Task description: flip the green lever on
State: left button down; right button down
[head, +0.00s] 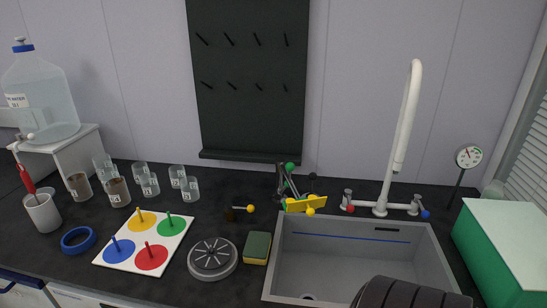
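A cluster of small levers or valves (291,187) stands on the dark counter at the sink's back left corner. A green knob (290,165) shows at its top, on or beside a dark upright stem. A yellow handle (305,204) lies in front of it and hides part of its base. Another green part shows low on its left side, partly hidden. The parts are too small and overlapping to tell the green lever's exact position. Neither of my grippers is in view.
A grey sink (350,258) with a white tap (402,140) takes up the right front. A green-sided box (490,262) stands right of it. A sponge (257,247), round grey strainer (212,258), peg board (187,228) and several glass beakers are on the left. A dark rounded shape covers the sink's front.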

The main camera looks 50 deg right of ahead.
aim_at(278, 194)
jog(key=z, duration=0.4)
jog(key=i+j+z, duration=0.1)
jog(key=z, duration=0.35)
jog(key=i+z, duration=0.1)
jog(key=z, duration=0.3)
jog(key=j+z, duration=0.15)
jog(key=z, duration=0.3)
jog(key=j+z, duration=0.1)
jog(key=z, duration=0.3)
jog(key=i+j, duration=0.05)
